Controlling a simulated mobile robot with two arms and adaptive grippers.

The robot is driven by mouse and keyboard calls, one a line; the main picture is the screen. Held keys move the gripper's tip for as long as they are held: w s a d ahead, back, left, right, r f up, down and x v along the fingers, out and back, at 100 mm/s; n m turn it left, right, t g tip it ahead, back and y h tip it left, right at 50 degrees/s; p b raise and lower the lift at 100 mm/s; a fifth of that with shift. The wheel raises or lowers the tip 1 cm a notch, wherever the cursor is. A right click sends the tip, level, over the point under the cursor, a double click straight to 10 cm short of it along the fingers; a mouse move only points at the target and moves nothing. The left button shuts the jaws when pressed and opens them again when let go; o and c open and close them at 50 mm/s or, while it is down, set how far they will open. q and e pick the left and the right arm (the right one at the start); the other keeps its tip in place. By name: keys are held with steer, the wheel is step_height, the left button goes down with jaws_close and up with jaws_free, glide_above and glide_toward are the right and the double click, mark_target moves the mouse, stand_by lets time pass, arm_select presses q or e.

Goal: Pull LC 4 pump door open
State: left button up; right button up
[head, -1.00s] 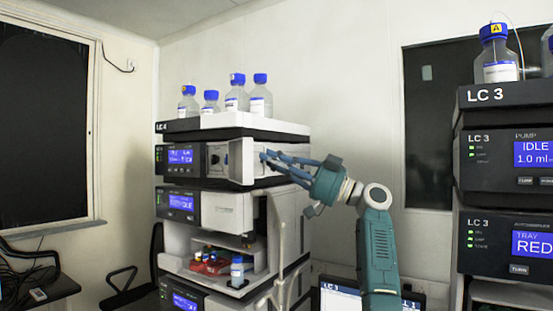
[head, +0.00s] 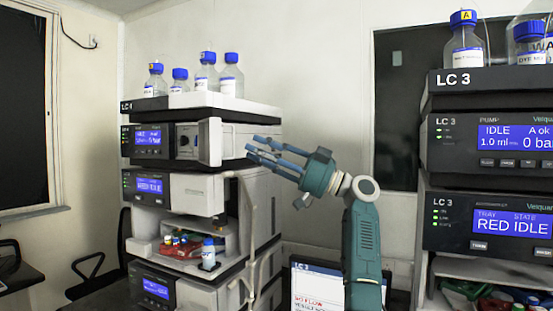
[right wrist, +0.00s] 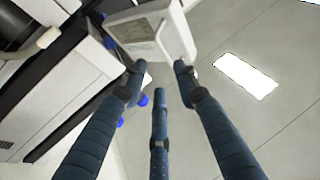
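The LC 4 stack stands at the left in the head view. Its pump (head: 150,138), the top module with a lit blue screen, has a white door panel (head: 210,142) that stands swung out at its right side, baring dark fittings beside the screen. My right gripper (head: 255,150) is to the right of the door, its fingers spread and pointing left, with a small gap to the panel in the picture. In the right wrist view, the open, empty fingers (right wrist: 158,75) point toward a white panel with a grey window (right wrist: 140,30), likely the door. My left gripper is out of view.
Several blue-capped bottles (head: 205,75) stand on top of the LC 4 stack. The LC 3 stack (head: 490,145) is close at the right, also with bottles on top. A monitor (head: 335,290) is low behind my arm. A tube (head: 247,215) runs down the LC 4 side.

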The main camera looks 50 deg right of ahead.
steer(key=v, duration=0.6)
steer(key=shift+s, duration=0.1)
stand_by(0.3)
